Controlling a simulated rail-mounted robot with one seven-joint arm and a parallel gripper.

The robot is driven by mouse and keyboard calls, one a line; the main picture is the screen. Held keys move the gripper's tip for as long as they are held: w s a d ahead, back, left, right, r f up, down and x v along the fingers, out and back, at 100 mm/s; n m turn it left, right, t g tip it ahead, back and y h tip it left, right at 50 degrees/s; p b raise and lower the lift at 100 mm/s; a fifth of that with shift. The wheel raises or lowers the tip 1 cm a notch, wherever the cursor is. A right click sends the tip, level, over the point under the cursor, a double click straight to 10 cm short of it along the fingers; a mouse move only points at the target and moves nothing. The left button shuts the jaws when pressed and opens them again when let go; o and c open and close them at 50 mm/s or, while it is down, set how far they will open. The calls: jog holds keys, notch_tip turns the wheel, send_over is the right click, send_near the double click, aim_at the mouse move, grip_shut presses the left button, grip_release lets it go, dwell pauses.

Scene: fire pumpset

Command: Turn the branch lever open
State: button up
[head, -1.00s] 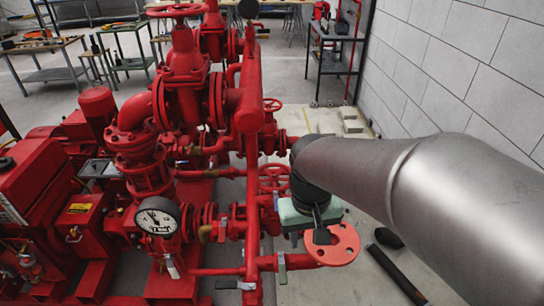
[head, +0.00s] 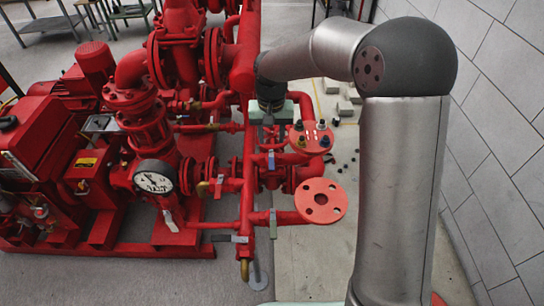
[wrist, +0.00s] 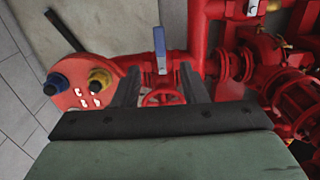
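A blue-handled lever (wrist: 160,48) stands upright on a red branch pipe in the wrist view, centred ahead of and between my fingertips. It appears to be the small blue lever (head: 271,160) below my gripper in the head view; I cannot be sure it is the branch lever. My gripper (wrist: 158,88) is open and empty, its two dark fingers apart. In the head view my gripper (head: 270,135) points down over the red pipework. Contact with the lever does not show. Another lever, grey, (head: 272,222) hangs on the lower branch.
A red flange (head: 312,138) with blue and yellow fittings is close right of my gripper. A bare flange (head: 320,201) ends the lower branch. A red handwheel (wrist: 163,97) shows between my fingers. A pressure gauge (head: 154,178) is left.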

aim_at(272, 163)
notch_tip(272, 163, down, 10)
jog(key=shift+f+p, duration=0.1)
jog(key=shift+p, duration=0.4)
grip_shut()
